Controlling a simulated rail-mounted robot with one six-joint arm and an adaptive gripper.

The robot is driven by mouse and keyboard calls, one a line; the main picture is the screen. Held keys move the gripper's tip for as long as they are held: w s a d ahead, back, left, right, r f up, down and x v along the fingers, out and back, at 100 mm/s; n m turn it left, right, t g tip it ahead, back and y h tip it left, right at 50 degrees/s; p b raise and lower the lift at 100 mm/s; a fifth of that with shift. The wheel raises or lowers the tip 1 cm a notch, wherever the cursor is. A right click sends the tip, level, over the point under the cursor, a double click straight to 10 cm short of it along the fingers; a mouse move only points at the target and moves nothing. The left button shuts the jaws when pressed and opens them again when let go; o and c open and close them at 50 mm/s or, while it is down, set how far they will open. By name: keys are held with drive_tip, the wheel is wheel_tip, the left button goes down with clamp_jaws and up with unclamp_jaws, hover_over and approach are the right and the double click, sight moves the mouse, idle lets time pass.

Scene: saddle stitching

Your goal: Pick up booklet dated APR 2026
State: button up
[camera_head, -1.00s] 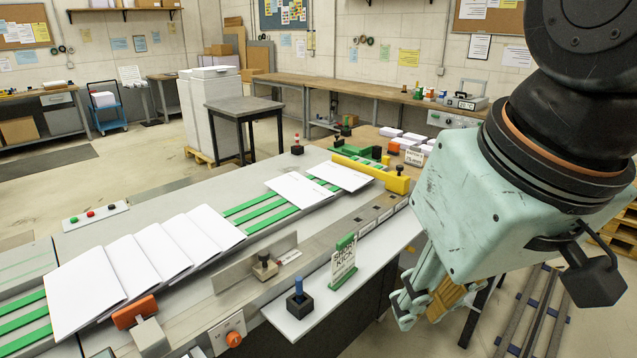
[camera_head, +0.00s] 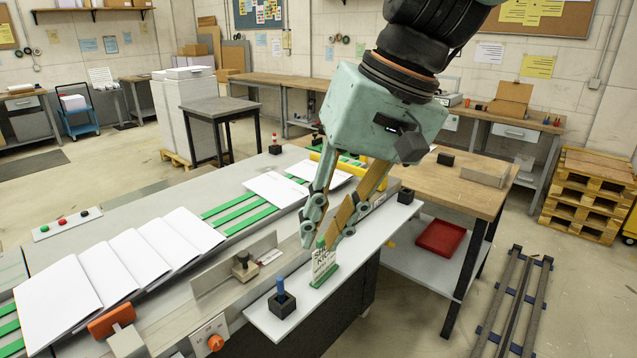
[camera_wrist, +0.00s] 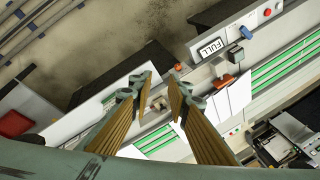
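Several white booklets (camera_head: 108,268) lie overlapping in a row on the left of the conveyor bed in the head view. Two more white booklets (camera_head: 277,189) lie farther up the green belts. No date is readable on any of them. My gripper (camera_head: 320,241) is open and empty, pointing down above the side shelf, just behind a small "SHORT KICK" sign (camera_head: 323,265). Its fingers are also apart in the wrist view (camera_wrist: 162,76), with white sheets (camera_wrist: 238,95) below and to the right.
A blue-handled block (camera_head: 281,299) stands on the side shelf near the sign. A wooden table (camera_head: 440,182) with a red tray (camera_head: 440,237) below is at right. A metal rail (camera_head: 512,300) lies on the floor.

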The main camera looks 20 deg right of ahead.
drive_tip(key=w+f+m+y, duration=0.2)
drive_tip(key=w+y, duration=0.2)
drive_tip(key=w, duration=1.8)
drive_tip(key=w+d+f+m+t+y, duration=0.1)
drive_tip(key=w+d+f+t, duration=0.15)
drive_tip(key=w+d, duration=0.45)
drive_tip(key=w+d+f+m+t+y, duration=0.1)
drive_tip(key=w+d+f, duration=0.15)
drive_tip(key=w, duration=0.85)
drive_tip(key=w+d+f+m+t, duration=0.2)
drive_tip(key=w+d+f, duration=0.5)
drive_tip(key=d, duration=0.3)
drive_tip(key=w+d+f+m+t+h, duration=0.1)
drive_tip(key=w+d+f+m+t, duration=0.1)
drive_tip(key=w+d+f, duration=0.5)
drive_tip(key=w+d+f+m+t+b, duration=0.1)
drive_tip(key=w+d+f+m+t, duration=0.1)
drive_tip(key=w+d+f, duration=0.5)
drive_tip(key=shift+w+d+f+m+t+h, duration=0.15)
drive_tip(key=shift+d+f+t, duration=0.15)
drive_tip(key=shift+d, duration=0.8)
drive_tip(key=shift+w+d+f+m+t+h, duration=0.1)
drive_tip(key=shift+d+f+t, duration=0.15)
drive_tip(key=shift+d, duration=0.8)
drive_tip(key=shift+w+d+f+m+t+h, duration=0.1)
drive_tip(key=shift+w+d+f+t, duration=0.2)
drive_tip(key=shift+d, duration=0.8)
drive_tip(key=shift+a, duration=0.1)
